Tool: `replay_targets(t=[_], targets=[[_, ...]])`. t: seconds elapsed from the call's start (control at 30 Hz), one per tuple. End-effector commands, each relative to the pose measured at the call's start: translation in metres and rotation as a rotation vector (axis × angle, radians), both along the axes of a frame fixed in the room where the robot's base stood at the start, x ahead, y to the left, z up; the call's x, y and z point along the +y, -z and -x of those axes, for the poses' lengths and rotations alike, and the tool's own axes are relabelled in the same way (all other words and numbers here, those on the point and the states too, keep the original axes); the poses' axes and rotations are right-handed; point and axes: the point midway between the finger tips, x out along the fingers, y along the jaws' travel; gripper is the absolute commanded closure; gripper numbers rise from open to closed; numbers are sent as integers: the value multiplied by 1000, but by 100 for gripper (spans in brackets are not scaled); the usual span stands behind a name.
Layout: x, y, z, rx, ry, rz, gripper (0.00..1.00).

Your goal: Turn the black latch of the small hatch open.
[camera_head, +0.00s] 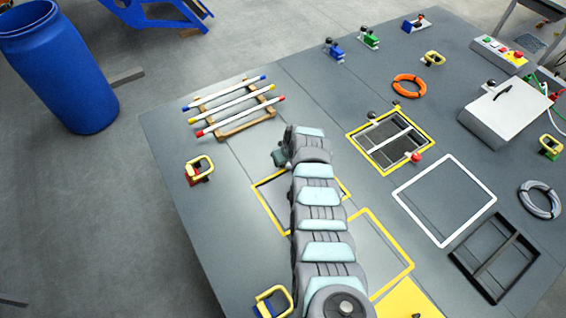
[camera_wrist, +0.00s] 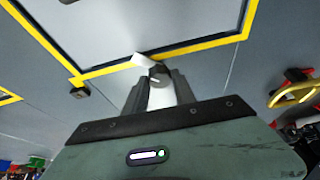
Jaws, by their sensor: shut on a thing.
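The small hatch is a grey panel in a yellow frame (camera_head: 259,187). My arm covers much of it in the head view. In the wrist view its panel (camera_wrist: 150,25) fills the top, with the yellow edge running below it. The black latch (camera_wrist: 158,71) is at that edge, with a small white piece (camera_wrist: 142,61) beside it. My gripper (camera_wrist: 158,88) is shut on the latch, one finger on each side. The fingers hide its lower part. In the head view my gripper (camera_head: 279,157) is near the hatch's far edge, and the latch is hidden.
A small black block (camera_wrist: 79,92) sits by the hatch frame's corner. A yellow handle (camera_wrist: 294,95) is on the right in the wrist view. A rack with coloured rods (camera_head: 238,107) lies beyond my gripper. An open yellow-framed bay (camera_head: 388,140) is to the right.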

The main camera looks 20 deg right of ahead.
Motion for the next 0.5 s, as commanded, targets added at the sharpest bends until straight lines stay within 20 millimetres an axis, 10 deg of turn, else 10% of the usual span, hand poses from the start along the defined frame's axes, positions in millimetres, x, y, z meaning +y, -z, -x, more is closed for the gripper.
replay_targets(t=[0.5], targets=[[-3, 10, -2, -2, -354, 3, 100]])
